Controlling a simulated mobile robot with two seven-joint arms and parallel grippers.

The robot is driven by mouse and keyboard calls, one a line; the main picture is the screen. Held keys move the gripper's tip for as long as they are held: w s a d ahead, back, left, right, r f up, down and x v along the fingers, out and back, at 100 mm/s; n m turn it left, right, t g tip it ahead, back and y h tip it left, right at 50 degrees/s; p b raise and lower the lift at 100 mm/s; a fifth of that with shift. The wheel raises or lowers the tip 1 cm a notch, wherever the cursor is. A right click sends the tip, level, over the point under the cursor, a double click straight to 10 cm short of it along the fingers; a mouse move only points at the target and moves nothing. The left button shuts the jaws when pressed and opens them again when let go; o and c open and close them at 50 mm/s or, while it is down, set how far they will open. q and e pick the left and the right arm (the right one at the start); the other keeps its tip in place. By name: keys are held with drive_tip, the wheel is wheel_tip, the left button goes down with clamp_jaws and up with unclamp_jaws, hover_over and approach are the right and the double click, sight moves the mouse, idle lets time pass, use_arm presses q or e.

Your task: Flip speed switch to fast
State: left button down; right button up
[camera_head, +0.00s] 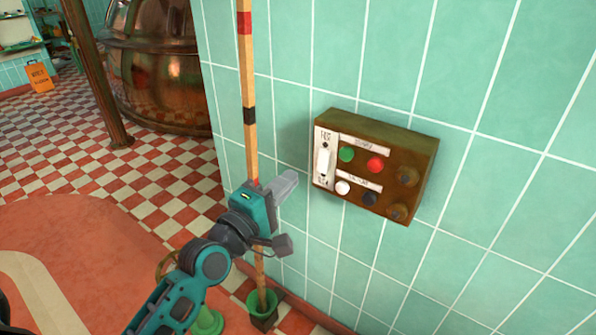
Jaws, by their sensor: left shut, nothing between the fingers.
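A brown control box (388,142) is mounted on the green tiled wall. On its left side is a white plate with a white speed switch (323,162), with what looks like FAST lettered above it and small, hard-to-read lettering below. I cannot tell surely which way the switch is set. My left gripper (289,181) is shut and empty, to the left of the box and slightly below the switch, its fingers pointing up and right toward it. It appears apart from the box. My right gripper is not in view.
The box also carries green (346,154), red (375,165), white and dark buttons and brown knobs. A banded wooden pole (250,100) stands behind my gripper, its foot in a green holder (262,303). A copper kettle (160,70) stands at the back left. The wall right of the box is bare.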

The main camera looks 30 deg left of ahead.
use_arm(q)
drive_tip(key=shift+s+a+r, duration=0.15)
drive_tip(key=shift+s, duration=0.8)
drive_tip(key=shift+s+a+r, duration=0.1)
drive_tip(key=shift+s+r, duration=0.05)
drive_tip(key=shift+s, duration=0.75)
